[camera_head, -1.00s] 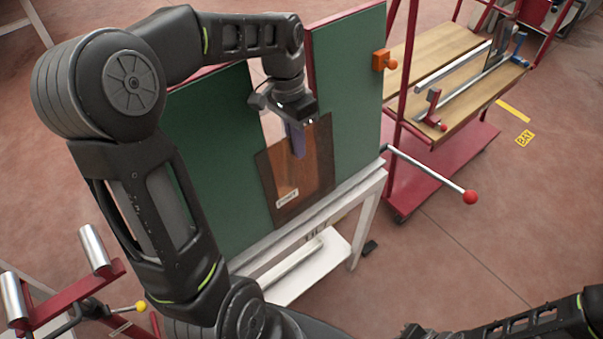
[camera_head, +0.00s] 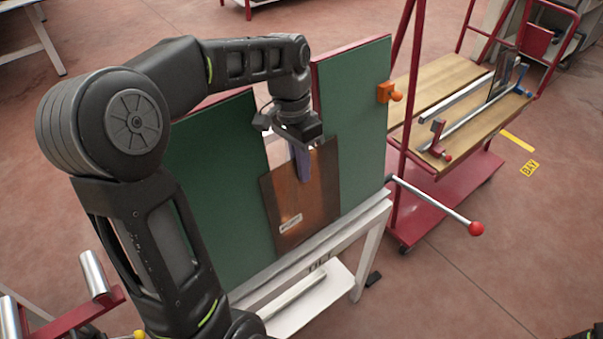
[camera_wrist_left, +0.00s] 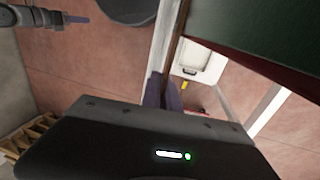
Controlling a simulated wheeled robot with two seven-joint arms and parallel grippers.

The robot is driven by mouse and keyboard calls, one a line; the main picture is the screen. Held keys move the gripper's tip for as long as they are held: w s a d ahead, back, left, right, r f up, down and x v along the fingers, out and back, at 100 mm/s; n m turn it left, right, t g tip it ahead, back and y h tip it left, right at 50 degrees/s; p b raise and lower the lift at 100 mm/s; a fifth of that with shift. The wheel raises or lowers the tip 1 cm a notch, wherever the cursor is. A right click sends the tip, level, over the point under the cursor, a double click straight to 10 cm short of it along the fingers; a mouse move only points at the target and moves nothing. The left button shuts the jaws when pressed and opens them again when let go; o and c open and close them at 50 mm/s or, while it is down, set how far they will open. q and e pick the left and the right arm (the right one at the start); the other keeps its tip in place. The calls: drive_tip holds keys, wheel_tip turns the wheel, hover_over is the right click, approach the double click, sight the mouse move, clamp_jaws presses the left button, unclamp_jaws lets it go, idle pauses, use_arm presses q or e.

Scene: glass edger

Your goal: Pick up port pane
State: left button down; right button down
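The port pane is a brown, see-through tinted sheet (camera_head: 312,208) with a small white label (camera_head: 291,223). It stands almost upright in front of the gap between two green boards, its lower edge close to the white ledge. I cannot tell whether it touches the ledge. My left gripper (camera_head: 302,163) comes down from above at its top edge, fingers overlapping the face. In the left wrist view the pane shows edge-on as a thin brown strip (camera_wrist_left: 178,40) running into the fingers (camera_wrist_left: 165,90), which look closed on it.
Green boards (camera_head: 350,125) back the pane on a white stand (camera_head: 368,240). A red-handled lever (camera_head: 435,205) juts out at right. A red trolley (camera_head: 450,200) with a wooden top and clamps stands beyond. Red-framed rollers (camera_head: 95,272) are at lower left.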

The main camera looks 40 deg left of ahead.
use_arm(q)
drive_tip(key=shift+r, duration=0.55)
drive_tip(key=shift+d+r, duration=0.15)
drive_tip(key=shift+r, duration=0.05)
drive_tip(key=s+d+b, duration=0.2)
drive_tip(key=d, duration=0.6)
drive_tip(key=s+d+b, duration=0.2)
drive_tip(key=s+d, duration=0.1)
drive_tip(key=d, duration=0.6)
drive_tip(key=shift+b, duration=0.4)
